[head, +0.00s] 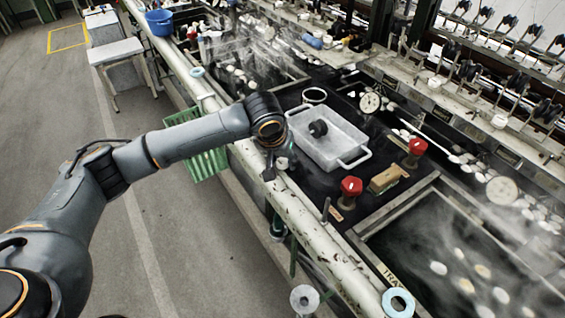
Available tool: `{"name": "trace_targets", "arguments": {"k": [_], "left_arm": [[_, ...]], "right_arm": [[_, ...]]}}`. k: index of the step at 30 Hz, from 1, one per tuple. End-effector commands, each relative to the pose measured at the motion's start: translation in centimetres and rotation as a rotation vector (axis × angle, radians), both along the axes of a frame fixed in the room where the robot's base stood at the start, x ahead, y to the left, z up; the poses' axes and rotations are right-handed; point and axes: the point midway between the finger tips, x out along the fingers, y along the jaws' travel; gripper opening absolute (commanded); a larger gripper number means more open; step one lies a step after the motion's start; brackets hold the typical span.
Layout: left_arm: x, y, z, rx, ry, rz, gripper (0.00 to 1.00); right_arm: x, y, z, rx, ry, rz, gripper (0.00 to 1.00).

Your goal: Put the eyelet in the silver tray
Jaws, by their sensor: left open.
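The silver tray (296,140) is a pale grey rectangular tray with a handle at its near end, on the dark bench top. A small black round part (318,128) lies in it. My left gripper (279,168) points down beside the tray's left side, over the bench's front edge. Its jaws are open. A small pale spot shows by its fingers, too small to identify. I cannot single out the eyelet for sure. My right gripper is not in view.
Red valve knobs (350,187) (417,147) and a tan block (384,180) stand right of the tray. A dark-rimmed round dish (314,95) is behind it. Steaming basins with cocoons (460,270) lie at both sides. A pale pipe rail (318,237) runs along the front.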

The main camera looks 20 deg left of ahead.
Motion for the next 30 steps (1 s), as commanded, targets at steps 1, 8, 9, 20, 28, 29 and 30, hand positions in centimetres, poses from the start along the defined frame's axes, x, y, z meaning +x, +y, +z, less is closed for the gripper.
{"name": "trace_targets", "arguments": {"k": [1,8,9,20,28,29,30], "left_arm": [[0.0,0.0,0.0,0.0,0.0,0.0,0.43],[0.0,0.0,0.0,0.0,0.0,0.0,0.2],[0.0,0.0,0.0,0.0,0.0,0.0,0.13],[0.0,0.0,0.1,0.0,0.0,0.0,0.1],[0.1,-0.1,2.7,-0.002,-0.002,-0.001,0.1],[0.1,-0.1,3.3,-0.003,-0.003,-0.001,0.1],[-0.6,-0.3,4.0,-0.002,-0.002,-0.004,0.1]], "right_arm": [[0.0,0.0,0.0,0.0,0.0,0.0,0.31],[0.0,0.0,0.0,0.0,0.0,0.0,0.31],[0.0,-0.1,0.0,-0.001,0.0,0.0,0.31],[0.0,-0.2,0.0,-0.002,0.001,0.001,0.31],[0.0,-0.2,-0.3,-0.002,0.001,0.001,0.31],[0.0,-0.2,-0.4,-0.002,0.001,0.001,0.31],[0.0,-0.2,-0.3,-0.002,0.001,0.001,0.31]]}}
